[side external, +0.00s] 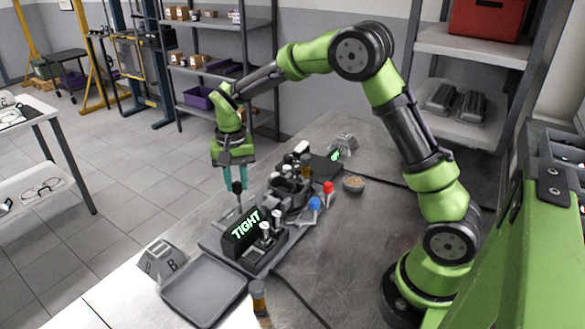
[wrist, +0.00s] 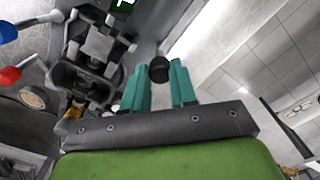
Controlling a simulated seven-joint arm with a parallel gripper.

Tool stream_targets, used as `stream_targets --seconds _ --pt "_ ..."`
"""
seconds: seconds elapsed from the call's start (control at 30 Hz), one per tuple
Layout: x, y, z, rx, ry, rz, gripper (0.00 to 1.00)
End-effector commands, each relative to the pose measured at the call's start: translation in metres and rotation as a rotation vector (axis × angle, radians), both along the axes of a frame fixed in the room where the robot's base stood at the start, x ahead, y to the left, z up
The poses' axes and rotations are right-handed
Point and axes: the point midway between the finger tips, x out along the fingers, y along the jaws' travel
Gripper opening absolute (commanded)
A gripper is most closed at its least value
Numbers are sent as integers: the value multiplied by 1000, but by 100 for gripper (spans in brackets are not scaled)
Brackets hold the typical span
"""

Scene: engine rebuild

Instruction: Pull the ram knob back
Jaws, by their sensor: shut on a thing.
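The ram knob (side external: 237,187) is a small black ball on a thin upright stem, at the left edge of the engine fixture (side external: 212,243) beside the display reading TIGHT (side external: 246,229). My gripper (side external: 236,181) reaches down from above, with its teal fingers on either side of the knob. In the wrist view the black knob (wrist: 159,68) sits between the fingertips of my gripper (wrist: 160,76), which is shut on it. The knob's stem is mostly hidden in the wrist view.
A grey tray (side external: 204,292) and a block marked B (side external: 163,262) are at the front left of the bench. The bench's right part is mostly clear.

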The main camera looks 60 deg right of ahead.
Motion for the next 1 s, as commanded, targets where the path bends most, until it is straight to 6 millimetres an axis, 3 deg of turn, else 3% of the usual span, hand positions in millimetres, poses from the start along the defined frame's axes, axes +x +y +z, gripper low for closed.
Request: stream_targets --seconds 0.2,0.43,0.67,0.7,0.87,1.0 --pt "0 2 0 0 -1 1 0" --pt "0 27 1 0 -1 2 0" --pt "0 30 1 4 -2 2 0" --pt "0 30 1 5 -2 3 29" --pt "0 30 1 3 -1 2 52" --pt "0 28 1 1 -1 1 52"
